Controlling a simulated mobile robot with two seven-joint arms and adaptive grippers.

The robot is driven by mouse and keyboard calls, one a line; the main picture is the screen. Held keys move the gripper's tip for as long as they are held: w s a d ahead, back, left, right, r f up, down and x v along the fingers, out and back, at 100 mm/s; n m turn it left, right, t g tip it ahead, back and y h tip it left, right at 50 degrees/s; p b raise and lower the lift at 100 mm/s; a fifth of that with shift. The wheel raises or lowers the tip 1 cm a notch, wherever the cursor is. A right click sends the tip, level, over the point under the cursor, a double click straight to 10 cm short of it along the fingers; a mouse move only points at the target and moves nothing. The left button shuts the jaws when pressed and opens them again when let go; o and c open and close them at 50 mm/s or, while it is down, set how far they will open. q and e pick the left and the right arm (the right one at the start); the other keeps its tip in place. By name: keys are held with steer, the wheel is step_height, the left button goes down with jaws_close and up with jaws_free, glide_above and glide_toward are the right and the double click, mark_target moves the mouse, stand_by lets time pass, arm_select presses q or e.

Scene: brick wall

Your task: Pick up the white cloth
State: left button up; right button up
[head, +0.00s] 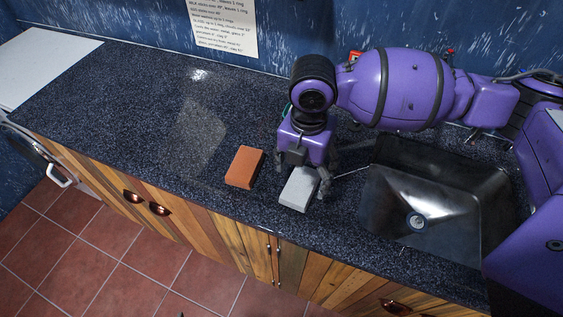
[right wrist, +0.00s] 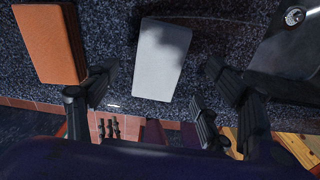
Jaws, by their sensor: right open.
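The white cloth (head: 299,188) looks like a pale, flat block on the dark speckled counter, left of the sink. It also shows in the right wrist view (right wrist: 161,60), lying between the spread fingers and a little beyond them. My right gripper (head: 312,180) is open just above it, pointing down, and covers its back end in the head view. In the right wrist view the fingers of my right gripper (right wrist: 158,92) are wide apart with nothing between them gripped. My left gripper is not in either view.
An orange block (head: 245,167) lies close to the left of the white cloth; it is at the upper left in the right wrist view (right wrist: 50,43). A dark sink (head: 440,200) lies to the right. The counter (head: 130,110) is clear further left. A blue wall stands behind.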

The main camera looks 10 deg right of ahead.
mark_target(301, 183)
step_height(301, 183, down, 4)
steer(key=shift+s+a+f, duration=0.1)
steer(key=shift+f, duration=0.1)
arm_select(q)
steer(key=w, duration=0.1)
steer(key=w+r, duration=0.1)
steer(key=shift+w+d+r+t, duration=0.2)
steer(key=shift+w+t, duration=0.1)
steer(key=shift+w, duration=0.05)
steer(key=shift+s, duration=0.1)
arm_select(e)
steer(key=shift+c, duration=0.5)
steer(key=c, duration=1.1)
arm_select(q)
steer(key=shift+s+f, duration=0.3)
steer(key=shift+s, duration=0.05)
arm_select(e)
steer(key=shift+o, duration=0.2)
steer(key=shift+r, duration=0.1)
